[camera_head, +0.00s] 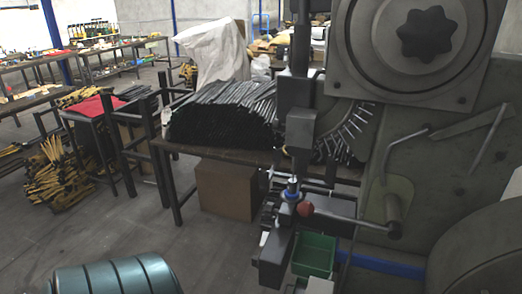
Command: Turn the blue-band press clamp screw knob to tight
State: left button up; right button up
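A large grey press (462,160) fills the right side of the view. A dark star-shaped knob (426,34) sits on a round plate near its top; its tightness cannot be told. A small blue ring (291,190) shows on the slim vertical part of the press. A red ball (305,208) sits beside it, at the end of a rod. A flat blue strip (380,264) runs low across the press. I cannot tell which blue part is the band, or for certain which knob is the clamp screw's. Neither of my grippers is in view.
A table (235,153) behind the press carries a pile of dark strips (222,112). A cardboard box (224,188) stands below it. A green bin (315,254) is low beside the press. A ribbed teal cylinder (115,277) is at lower left. Floor between is clear.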

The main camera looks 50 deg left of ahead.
aim_at(270, 209)
jog(key=u, duration=1.5)
jog(key=i+j+z, duration=0.15)
jog(key=j+z, duration=0.15)
jog(key=j, duration=0.25)
jog(key=i+j+z, duration=0.1)
jog(key=j+z, duration=0.2)
jog(key=j, duration=0.3)
jog(key=j+z, duration=0.3)
jog(key=j, duration=0.3)
